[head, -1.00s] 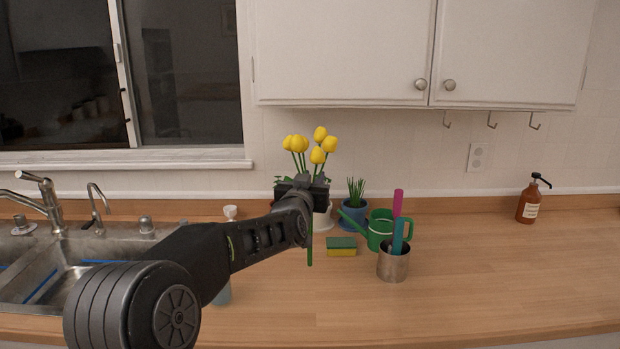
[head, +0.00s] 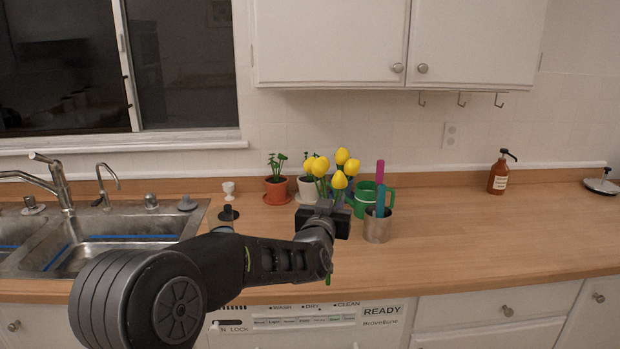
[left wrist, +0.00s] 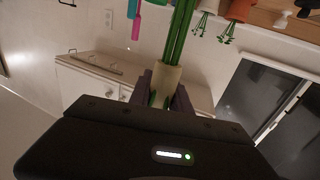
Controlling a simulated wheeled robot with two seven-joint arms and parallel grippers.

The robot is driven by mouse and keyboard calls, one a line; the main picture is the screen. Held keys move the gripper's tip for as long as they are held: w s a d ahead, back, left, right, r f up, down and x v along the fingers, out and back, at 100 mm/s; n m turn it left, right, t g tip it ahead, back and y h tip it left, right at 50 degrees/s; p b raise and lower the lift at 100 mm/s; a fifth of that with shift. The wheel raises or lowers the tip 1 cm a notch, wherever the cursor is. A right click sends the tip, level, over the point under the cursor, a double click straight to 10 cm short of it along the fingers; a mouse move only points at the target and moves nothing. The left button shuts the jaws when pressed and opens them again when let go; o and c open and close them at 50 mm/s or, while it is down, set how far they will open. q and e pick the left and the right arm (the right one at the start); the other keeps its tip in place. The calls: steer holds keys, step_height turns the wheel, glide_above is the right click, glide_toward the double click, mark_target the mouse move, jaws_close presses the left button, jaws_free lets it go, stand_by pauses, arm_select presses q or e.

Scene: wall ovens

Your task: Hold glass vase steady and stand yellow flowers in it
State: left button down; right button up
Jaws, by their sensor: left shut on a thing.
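The yellow flowers (head: 338,168) stand upright in my left gripper (head: 323,213), with their yellow heads above it. In the left wrist view, the gripper (left wrist: 162,92) is shut on a pale wrap (left wrist: 166,76) around the green stems (left wrist: 180,38). In the head view, the gripper is in front of the potted plants and left of the metal utensil cup. I cannot make out the glass vase in either view now; my left arm covers part of the counter. My right gripper is not in view.
A metal cup (head: 377,227) with utensils and a green watering can (head: 362,203) stand right of the flowers. An orange pot (head: 277,191) is behind, left. The sink (head: 100,245) is at left. The counter (head: 480,240) is clear toward the right.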

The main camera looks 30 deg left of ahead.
arm_select(q)
steer(key=s+d+f+m+h, duration=0.2)
steer(key=s+d+f+h, duration=0.1)
steer(key=d+f, duration=0.7)
steer(key=s+d+f+m+t+h, duration=0.1)
steer(key=s+d+f+h, duration=0.1)
steer(key=d+f, duration=0.8)
step_height(320, 180, down, 2)
steer(key=shift+s+d+m+h, duration=0.2)
steer(key=shift+s+m+h, duration=0.2)
steer(key=shift+s, duration=0.2)
